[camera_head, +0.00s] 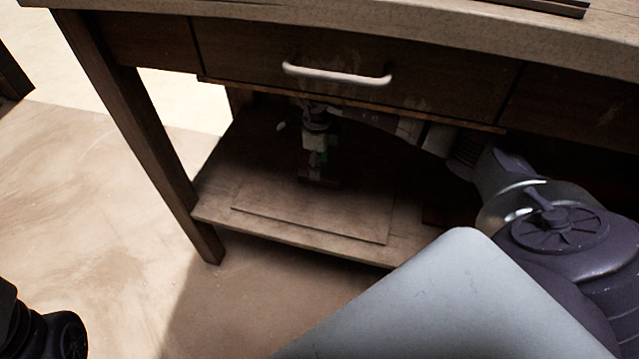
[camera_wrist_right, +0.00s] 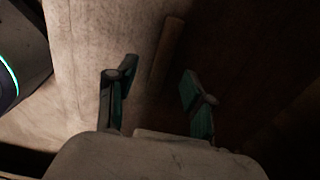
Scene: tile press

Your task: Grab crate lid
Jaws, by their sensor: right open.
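A flat wooden panel (camera_head: 300,222), which I take for the crate lid, lies on the low shelf under the table. My right gripper (camera_head: 318,174) is over the panel's back part, pointing down in shadow. In the right wrist view the gripper (camera_wrist_right: 158,78) is open, its two teal-faced fingers apart with nothing clasped. A narrow wooden bar (camera_wrist_right: 166,54) shows between and beyond the fingertips, above a wooden surface. Whether the fingers touch the bar I cannot tell. My left gripper is not seen.
The tabletop (camera_head: 400,30) and a drawer with a pale handle (camera_head: 335,75) overhang the low shelf (camera_head: 215,210). A table leg (camera_head: 140,140) stands at the left. The space behind the shelf's right part is dark.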

